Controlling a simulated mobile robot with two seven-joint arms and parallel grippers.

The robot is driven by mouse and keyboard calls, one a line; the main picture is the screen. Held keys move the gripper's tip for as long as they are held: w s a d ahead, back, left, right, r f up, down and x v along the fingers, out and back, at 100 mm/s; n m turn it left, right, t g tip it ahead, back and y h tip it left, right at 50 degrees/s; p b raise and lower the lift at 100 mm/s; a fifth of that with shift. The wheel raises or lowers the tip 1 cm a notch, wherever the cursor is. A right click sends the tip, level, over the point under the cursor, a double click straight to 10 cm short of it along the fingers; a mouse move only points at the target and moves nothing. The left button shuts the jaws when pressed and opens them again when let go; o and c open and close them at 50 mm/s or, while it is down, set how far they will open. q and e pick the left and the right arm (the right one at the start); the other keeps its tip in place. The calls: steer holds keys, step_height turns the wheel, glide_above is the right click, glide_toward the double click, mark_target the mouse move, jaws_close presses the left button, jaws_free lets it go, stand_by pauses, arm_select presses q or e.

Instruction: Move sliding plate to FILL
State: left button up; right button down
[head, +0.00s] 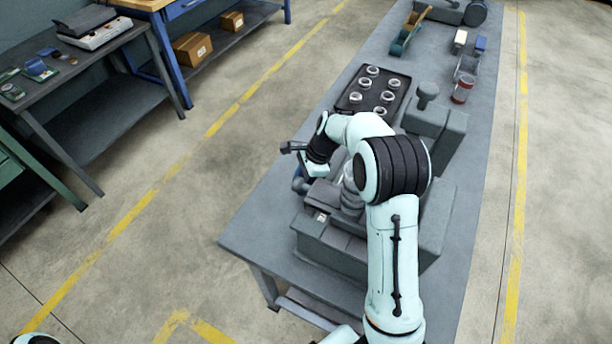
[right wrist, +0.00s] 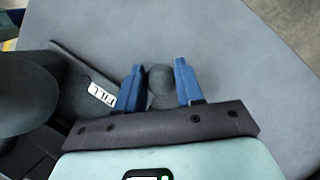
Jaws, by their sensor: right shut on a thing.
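The grinder (head: 335,240) is a dark grey machine on the long grey table, partly covered by my right arm. In the right wrist view, the two blue fingers of my right gripper (right wrist: 160,90) are around a round dark grey knob (right wrist: 160,76), shut on it. A white FILL label (right wrist: 103,95) sits on a dark grey part left of the fingers. The sliding plate cannot be told apart clearly, and how the knob joins it is hidden. In the head view, my right gripper (head: 299,183) is at the machine's left side, mostly hidden by my arm. My left gripper is not in view.
A black tray (head: 389,77) with several metal rings lies behind the machine. A red-topped jar (head: 463,89) and small items stand farther back on the table (head: 262,226). The table's front left corner is bare. Workbenches stand at the far left across open floor.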

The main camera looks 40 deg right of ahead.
steer(key=c, duration=0.8)
jaws_free()
steer(key=shift+s+a, duration=0.1)
steer(key=shift+a, duration=0.1)
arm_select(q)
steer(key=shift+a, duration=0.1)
arm_select(e)
steer(key=shift+o, duration=0.3)
steer(key=shift+r, duration=0.1)
steer(key=shift+d+r, duration=0.2)
steer(key=shift+r, duration=0.05)
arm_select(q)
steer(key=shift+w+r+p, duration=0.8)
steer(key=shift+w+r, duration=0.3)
arm_select(e)
steer(key=v, duration=1.2)
steer(key=shift+r, duration=0.3)
steer(key=shift+s, duration=0.1)
